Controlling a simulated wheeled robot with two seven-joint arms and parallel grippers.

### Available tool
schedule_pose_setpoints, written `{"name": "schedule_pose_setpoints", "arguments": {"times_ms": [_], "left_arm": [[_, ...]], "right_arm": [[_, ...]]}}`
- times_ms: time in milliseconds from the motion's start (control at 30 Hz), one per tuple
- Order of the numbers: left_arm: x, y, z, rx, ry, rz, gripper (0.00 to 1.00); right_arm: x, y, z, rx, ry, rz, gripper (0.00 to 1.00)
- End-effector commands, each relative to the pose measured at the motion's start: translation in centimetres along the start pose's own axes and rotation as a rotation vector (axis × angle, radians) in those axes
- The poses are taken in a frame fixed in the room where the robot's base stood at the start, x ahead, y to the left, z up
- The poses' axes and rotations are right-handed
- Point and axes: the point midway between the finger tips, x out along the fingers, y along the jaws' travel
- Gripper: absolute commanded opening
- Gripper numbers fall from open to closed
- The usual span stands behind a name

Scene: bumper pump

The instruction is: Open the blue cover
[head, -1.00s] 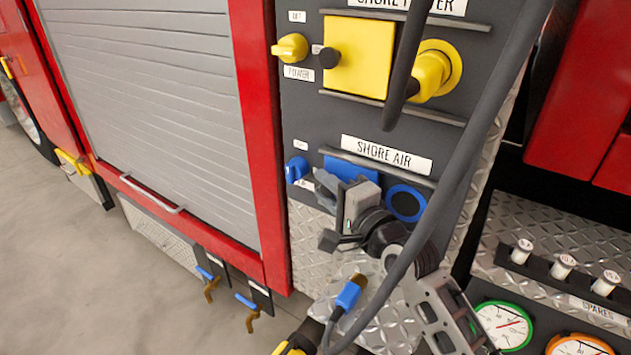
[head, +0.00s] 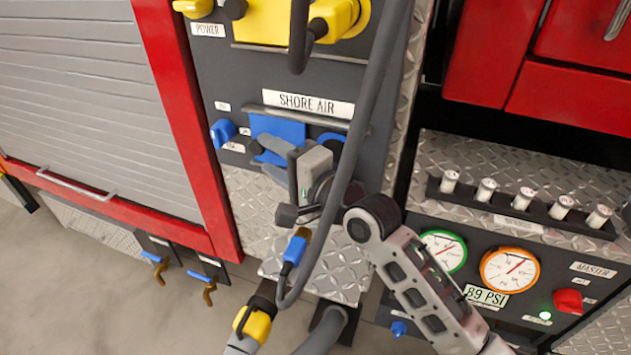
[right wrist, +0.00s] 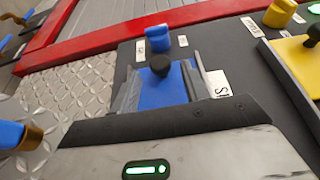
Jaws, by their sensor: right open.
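The blue cover (head: 290,130) is on the dark panel under the SHORE AIR label, partly hidden by my right gripper. My right gripper (head: 262,157) is open in front of the cover's lower left part. In the right wrist view, the blue cover (right wrist: 165,95) shows between my two grey fingers (right wrist: 162,82). A black knob (right wrist: 160,65) stands at the cover's far edge between the fingertips. I cannot tell whether the fingers touch it. The cover appears closed. My left gripper is not in view.
A blue ring socket (head: 331,138) is right of the cover, partly behind a thick grey hose (head: 366,110). A blue knob (head: 223,132) is to the left. Yellow shore power fittings (head: 262,20) are above.

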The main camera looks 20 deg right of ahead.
Motion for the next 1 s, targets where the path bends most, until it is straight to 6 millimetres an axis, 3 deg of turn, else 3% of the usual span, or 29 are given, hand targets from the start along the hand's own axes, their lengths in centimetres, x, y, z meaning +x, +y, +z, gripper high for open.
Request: {"name": "schedule_pose_setpoints", "arguments": {"times_ms": [200, 433, 633, 1000], "left_arm": [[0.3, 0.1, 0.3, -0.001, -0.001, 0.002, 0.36], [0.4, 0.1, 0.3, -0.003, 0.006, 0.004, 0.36], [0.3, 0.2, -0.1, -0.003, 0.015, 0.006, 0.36], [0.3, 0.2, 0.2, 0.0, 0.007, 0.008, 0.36]], "right_arm": [[-5.7, 0.2, 0.0, 0.0, 0.0, 0.003, 0.46], [-9.8, 0.2, 0.0, -0.001, 0.001, 0.002, 0.46], [-11.2, 0.0, 0.0, -0.001, 0.0, 0.0, 0.46], [-11.2, 0.0, 0.0, -0.001, 0.001, -0.001, 0.46]]}}
